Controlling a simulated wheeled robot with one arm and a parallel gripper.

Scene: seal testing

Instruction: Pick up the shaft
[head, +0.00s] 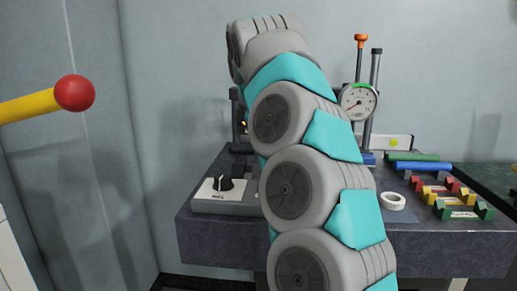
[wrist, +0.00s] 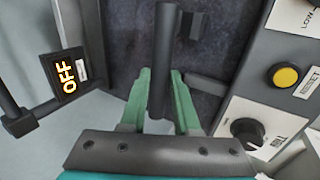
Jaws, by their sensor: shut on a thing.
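A dark grey, rod-like shaft (wrist: 161,55) stands between the green fingers of my gripper (wrist: 160,88) in the wrist view. My gripper is shut on it, and the shaft reaches up past the fingertips. In the head view my arm hides the gripper and this shaft. A blue rod (head: 424,166) and a green rod (head: 413,156) lie at the back right of the table.
The wrist view shows a control box with a yellow button (wrist: 285,77) at right and an OFF display (wrist: 68,76) at left. On the table (head: 415,232) are a dial gauge (head: 358,101), a white tape roll (head: 392,201) and coloured cradles (head: 462,212). A red-ended yellow lever (head: 75,93) juts in at left.

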